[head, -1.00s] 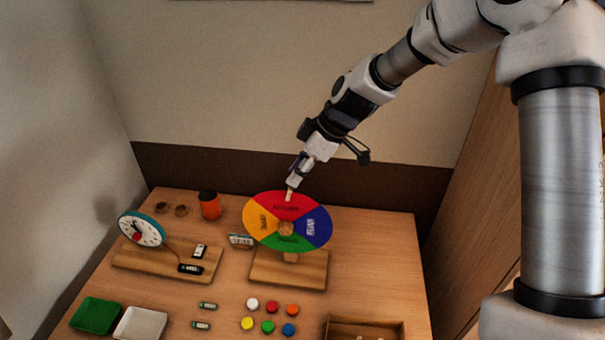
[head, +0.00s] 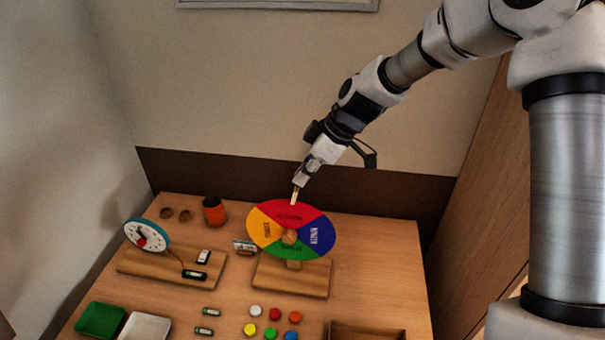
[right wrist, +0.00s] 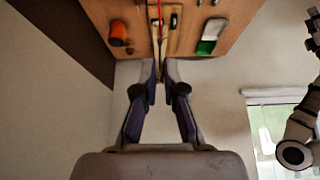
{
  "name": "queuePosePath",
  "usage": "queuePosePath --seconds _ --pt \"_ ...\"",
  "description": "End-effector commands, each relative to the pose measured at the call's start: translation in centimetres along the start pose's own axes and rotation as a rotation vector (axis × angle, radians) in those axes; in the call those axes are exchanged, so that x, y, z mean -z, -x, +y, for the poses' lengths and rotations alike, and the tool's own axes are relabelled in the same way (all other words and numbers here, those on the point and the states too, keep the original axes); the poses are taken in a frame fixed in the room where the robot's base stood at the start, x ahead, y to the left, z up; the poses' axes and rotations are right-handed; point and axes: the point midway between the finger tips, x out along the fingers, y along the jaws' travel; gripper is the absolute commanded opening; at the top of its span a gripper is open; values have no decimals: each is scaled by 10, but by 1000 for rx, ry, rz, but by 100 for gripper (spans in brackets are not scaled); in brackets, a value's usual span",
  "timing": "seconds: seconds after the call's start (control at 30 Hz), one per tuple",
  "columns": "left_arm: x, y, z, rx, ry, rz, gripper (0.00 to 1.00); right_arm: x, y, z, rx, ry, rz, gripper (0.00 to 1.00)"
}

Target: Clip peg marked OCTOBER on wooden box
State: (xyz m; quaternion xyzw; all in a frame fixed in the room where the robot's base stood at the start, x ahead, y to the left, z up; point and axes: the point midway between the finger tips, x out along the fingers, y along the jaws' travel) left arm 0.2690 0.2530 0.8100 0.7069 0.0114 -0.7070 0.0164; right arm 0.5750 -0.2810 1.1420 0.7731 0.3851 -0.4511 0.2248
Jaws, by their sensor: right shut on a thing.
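My right gripper (head: 299,181) is shut on a small pale wooden peg (head: 295,195). The peg points down at the top edge of the round four-coloured wheel (head: 268,240), over its red part; I cannot tell whether it touches the wheel. No marking on the peg is readable. The right wrist view shows the fingertips (right wrist: 160,70) close together, with the wheel nearly edge-on beyond them. The wooden box (head: 367,325) is at the bottom right of the head view, cut off by the frame edge. My left gripper is not in view.
The wheel stands on a wooden base (head: 290,279). To its left are a toy clock (head: 148,234) on a board, an orange cup (head: 214,212) and a small card (head: 244,247). Coloured discs (head: 270,333), batteries (head: 211,311), a green tray (head: 101,319) and a white tray (head: 146,327) lie in front.

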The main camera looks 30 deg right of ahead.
Motion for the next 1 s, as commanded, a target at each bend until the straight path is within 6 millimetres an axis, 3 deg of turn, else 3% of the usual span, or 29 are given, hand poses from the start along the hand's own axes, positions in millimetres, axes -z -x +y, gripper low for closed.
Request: queuePosePath --seconds 0.47,0.87,1.0 --pt "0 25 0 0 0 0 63 9 29 1 1 -1 0 0" --pt "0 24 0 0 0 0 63 9 28 2 -2 1 -18 0" --pt "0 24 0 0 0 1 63 12 29 17 -22 -32 -51 0"
